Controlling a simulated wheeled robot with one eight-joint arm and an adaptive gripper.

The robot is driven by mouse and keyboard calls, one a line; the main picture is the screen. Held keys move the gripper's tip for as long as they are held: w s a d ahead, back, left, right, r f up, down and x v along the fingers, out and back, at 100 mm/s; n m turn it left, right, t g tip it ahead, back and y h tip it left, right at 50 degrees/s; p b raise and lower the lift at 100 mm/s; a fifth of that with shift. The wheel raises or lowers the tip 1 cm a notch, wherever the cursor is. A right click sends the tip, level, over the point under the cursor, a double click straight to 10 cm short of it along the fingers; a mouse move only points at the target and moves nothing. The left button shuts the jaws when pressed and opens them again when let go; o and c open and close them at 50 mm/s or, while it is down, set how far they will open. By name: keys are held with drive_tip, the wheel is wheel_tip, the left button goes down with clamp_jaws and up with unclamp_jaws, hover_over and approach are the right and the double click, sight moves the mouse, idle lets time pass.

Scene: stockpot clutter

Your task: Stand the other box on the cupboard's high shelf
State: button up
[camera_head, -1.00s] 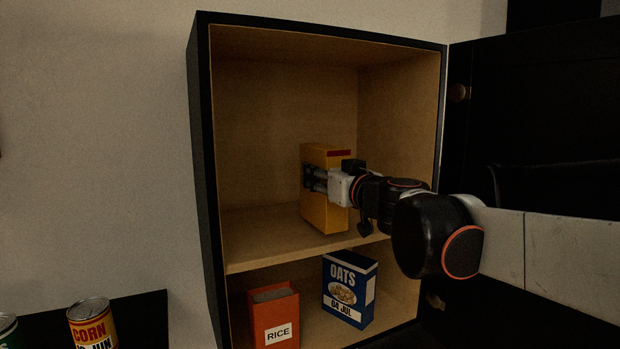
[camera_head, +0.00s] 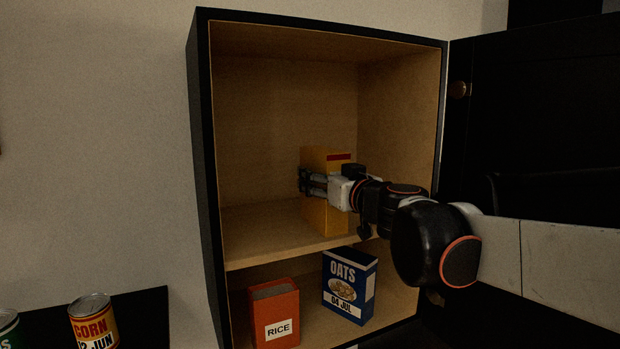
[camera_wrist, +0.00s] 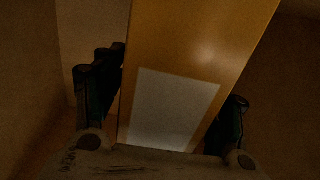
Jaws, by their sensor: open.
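A yellow-orange box (camera_head: 328,160) with a red strip near its top stands upright on the cupboard's high shelf (camera_head: 262,240). My gripper (camera_head: 312,182) is at the box, in front of its middle. In the wrist view the box (camera_wrist: 200,45) with a pale blank label lies between my two open fingers (camera_wrist: 170,85), with a gap showing on the left side. Part of the box is hidden behind my gripper and wrist.
On the low shelf stand an orange-red RICE box (camera_head: 274,310) and a blue OATS box (camera_head: 348,288). The cupboard door (camera_head: 550,120) is open at the right. A CORN can (camera_head: 93,322) stands at lower left. The high shelf is clear left of the yellow box.

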drive_tip(key=b+v, duration=0.2)
drive_tip(key=v, duration=1)
drive_tip(key=shift+r, duration=0.1)
drive_tip(key=s+d+f+m+g+h, duration=0.1)
drive_tip(key=s+d+f+m+h, duration=0.2)
drive_tip(key=d+f+m+h, duration=0.25)
drive_tip(key=s+d+f+m+g+h, duration=0.1)
drive_tip(key=s+d+f+m+h, duration=0.1)
drive_tip(key=s+d+f+h, duration=0.45)
drive_tip(key=s+a+f+n+g+y, duration=0.1)
drive_tip(key=s+f+g+y, duration=0.1)
drive_tip(key=s+f, duration=0.4)
drive_tip(key=s+a+f+n+g+y, duration=0.2)
drive_tip(key=s+f+g, duration=0.3)
drive_tip(key=f, duration=0.9)
drive_tip(key=shift+s+g+y, duration=0.3)
drive_tip(key=shift+s+y, duration=0.05)
drive_tip(key=shift+y, duration=0.15)
drive_tip(key=shift+f, duration=0.1)
